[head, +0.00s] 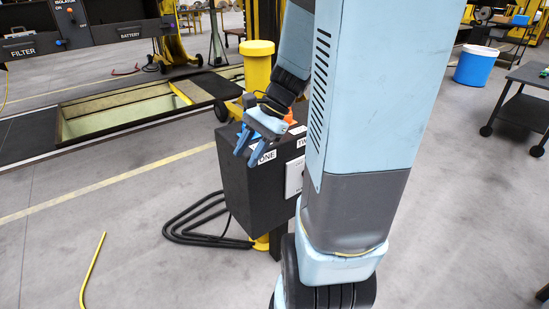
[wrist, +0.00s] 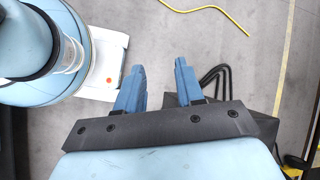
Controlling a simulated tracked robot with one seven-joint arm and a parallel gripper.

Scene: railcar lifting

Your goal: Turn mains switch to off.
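An orange part (head: 290,117) shows just behind my gripper. I cannot make out the mains switch; my arm hides the box's right side. My gripper (head: 249,146) is over the box's top, blue fingers pointing down, apart and empty. In the wrist view my gripper (wrist: 159,80) has a clear gap with floor behind it, and the black box (wrist: 256,124) lies behind the right finger.
Black cables (head: 190,226) loop on the floor left of the box. A yellow cable (head: 91,270) lies nearer. The yellow post (head: 257,66) rises behind. A floor pit (head: 120,108) is at the left. A blue bin (head: 474,66) and dark cart (head: 527,92) stand right.

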